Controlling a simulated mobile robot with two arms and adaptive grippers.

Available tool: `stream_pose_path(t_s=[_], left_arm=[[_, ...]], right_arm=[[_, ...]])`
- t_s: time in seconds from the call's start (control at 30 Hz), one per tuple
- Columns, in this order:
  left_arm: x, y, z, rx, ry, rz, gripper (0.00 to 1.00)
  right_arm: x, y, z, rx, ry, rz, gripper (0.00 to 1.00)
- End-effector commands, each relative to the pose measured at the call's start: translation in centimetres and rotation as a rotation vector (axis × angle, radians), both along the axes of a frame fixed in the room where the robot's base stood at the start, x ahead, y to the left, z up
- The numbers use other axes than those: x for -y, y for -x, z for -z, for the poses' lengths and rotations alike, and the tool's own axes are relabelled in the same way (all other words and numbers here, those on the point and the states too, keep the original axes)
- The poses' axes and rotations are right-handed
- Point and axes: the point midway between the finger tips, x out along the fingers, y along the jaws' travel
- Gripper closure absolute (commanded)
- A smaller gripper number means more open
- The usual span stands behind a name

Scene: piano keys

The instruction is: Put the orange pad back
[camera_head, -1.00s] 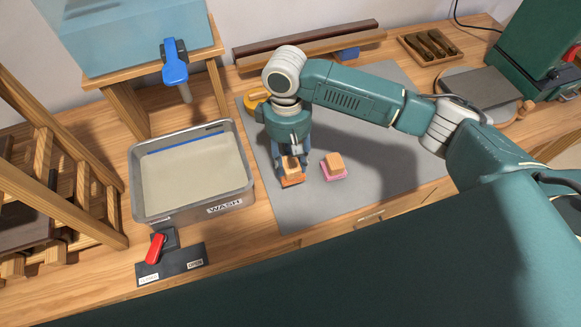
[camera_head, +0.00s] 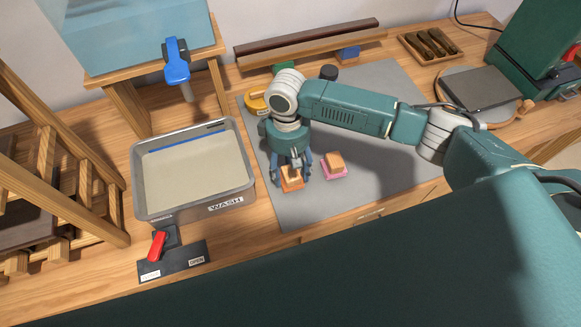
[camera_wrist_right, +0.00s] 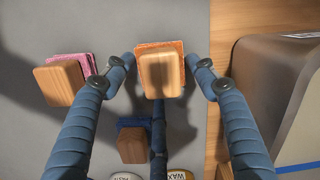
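The orange pad (camera_head: 292,185) lies on the grey mat (camera_head: 350,195) with a wooden block handle on top. It also shows in the right wrist view (camera_wrist_right: 160,46), between my fingers. My right gripper (camera_head: 291,168) is low over it, with its fingers spread around the block. In the wrist view the side fingers of this gripper (camera_wrist_right: 160,85) stand apart from the block, with gaps on both sides. A third finger is partly hidden below the block. My left gripper is not in view.
A pink pad with a wooden block (camera_head: 335,167) sits close to the right. A blue pad with a block (camera_wrist_right: 132,146) and jar lids (camera_wrist_right: 180,175) show in the wrist view. The wash tub (camera_head: 180,212) stands left, with a red-handled lever (camera_head: 157,246) in front.

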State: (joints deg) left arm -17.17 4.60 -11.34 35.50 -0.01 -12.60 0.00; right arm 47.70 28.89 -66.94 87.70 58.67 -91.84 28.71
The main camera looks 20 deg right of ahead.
Motion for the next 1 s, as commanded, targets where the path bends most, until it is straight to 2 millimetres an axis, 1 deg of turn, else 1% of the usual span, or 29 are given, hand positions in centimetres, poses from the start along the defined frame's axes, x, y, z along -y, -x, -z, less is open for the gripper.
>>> stream_pose_path(t_s=[0.23, 0.37, 0.47, 0.7, 0.8, 0.9, 1.0], left_arm=[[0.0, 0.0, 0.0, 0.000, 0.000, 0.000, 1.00], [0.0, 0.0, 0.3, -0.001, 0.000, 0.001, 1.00], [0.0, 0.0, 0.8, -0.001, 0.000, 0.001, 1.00], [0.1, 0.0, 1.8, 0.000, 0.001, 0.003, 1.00], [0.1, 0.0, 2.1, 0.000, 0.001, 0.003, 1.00], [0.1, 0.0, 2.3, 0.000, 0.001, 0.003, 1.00], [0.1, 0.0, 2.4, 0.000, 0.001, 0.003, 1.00]], right_arm=[[0.0, 0.0, -0.1, 0.001, 0.001, 0.000, 0.42], [0.0, -0.2, -1.1, 0.004, -0.001, 0.000, 0.42], [0.0, -0.4, -2.8, 0.005, -0.002, -0.001, 0.42], [-0.1, -1.0, -8.0, 0.005, -0.002, -0.002, 0.42], [0.0, -1.1, -9.8, 0.003, 0.000, 0.000, 0.42], [0.0, -1.3, -11.1, 0.003, -0.001, 0.001, 0.42], [0.0, -1.3, -11.9, 0.000, 0.000, 0.000, 0.42]])
